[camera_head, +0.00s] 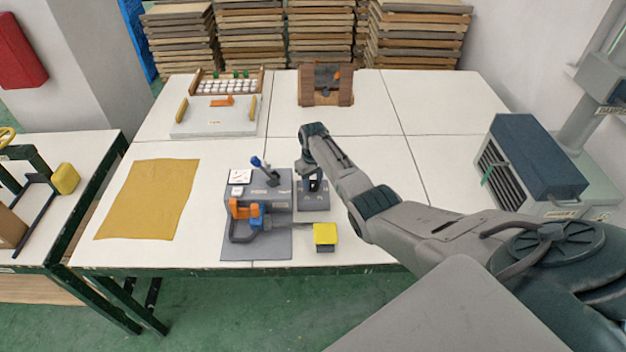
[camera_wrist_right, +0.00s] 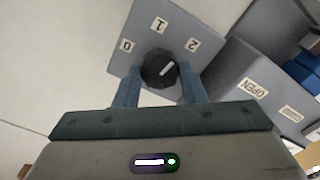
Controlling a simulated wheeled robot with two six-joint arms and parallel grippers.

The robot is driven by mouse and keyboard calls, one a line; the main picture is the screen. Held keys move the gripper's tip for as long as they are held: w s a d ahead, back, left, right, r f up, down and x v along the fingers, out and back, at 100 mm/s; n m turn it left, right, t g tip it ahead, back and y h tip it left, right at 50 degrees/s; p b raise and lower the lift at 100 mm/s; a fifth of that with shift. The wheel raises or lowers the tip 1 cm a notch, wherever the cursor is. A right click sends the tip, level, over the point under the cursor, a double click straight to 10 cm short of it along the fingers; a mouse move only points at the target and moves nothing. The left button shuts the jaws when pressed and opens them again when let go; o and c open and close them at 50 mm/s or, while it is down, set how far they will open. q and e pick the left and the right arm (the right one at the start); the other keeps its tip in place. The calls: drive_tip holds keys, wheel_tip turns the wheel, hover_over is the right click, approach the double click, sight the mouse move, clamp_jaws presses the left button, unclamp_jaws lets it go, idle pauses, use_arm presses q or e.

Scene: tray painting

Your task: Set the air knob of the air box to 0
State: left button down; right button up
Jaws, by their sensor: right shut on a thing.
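The air box (camera_head: 313,203) is a small grey box on the table, partly hidden under my right arm in the head view. In the right wrist view its sloped grey face (camera_wrist_right: 174,25) carries the labels 0, 1 and 2. The black air knob (camera_wrist_right: 157,71) has a white pointer line that points up and right, roughly toward the 2. My right gripper (camera_wrist_right: 160,82) has one blue finger on each side of the knob and is shut on it. In the head view this gripper (camera_head: 314,182) is over the air box. My left gripper is not in view.
A larger grey box (camera_head: 240,202) with a blue lever (camera_head: 264,166) and an orange clamp stands directly left of the air box. A yellow block (camera_head: 325,233) is in front. A mustard cloth (camera_head: 148,200) lies left. A slatted blue-grey unit (camera_head: 538,160) stands right.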

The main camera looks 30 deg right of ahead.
drive_tip(key=n, duration=0.4)
drive_tip(key=shift+n, duration=0.3)
drive_tip(key=n, duration=1)
drive_tip(key=shift+r+n, duration=0.1)
drive_tip(key=shift+n, duration=2.6)
drive_tip(key=shift+w, duration=0.1)
drive_tip(key=o, duration=1)
